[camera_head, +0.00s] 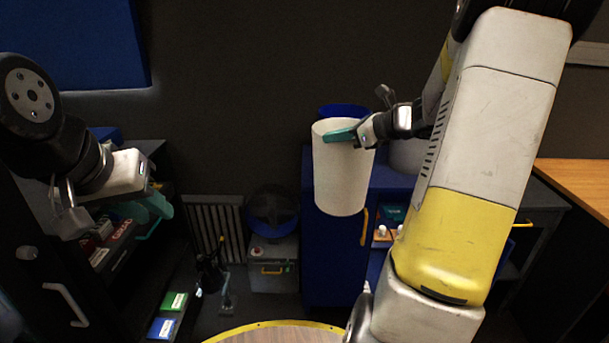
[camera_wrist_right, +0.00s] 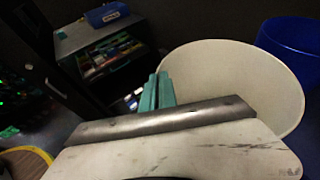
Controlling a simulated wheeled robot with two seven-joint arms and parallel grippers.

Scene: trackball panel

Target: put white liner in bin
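The white liner (camera_head: 342,180) is an open-topped cylinder, held upright in the air in front of the blue cabinet in the head view. Its open mouth fills much of the right wrist view (camera_wrist_right: 235,75). My right gripper (camera_head: 341,135) is at its rim, with the teal fingers (camera_wrist_right: 156,92) close together on the rim wall. A blue bin (camera_head: 343,109) shows behind the liner, mostly hidden by it; its rim also shows at the right of the wrist view (camera_wrist_right: 292,38). My left gripper (camera_head: 150,206) is at the left by the shelves, away from the liner; its finger gap is unclear.
Another white container (camera_head: 408,155) stands behind my right gripper, partly hidden. The blue cabinet (camera_head: 335,255) is below the liner. A dark shelf unit with small boxes (camera_head: 103,229) is at left. A round wooden top with yellow edge (camera_head: 275,335) is at the front.

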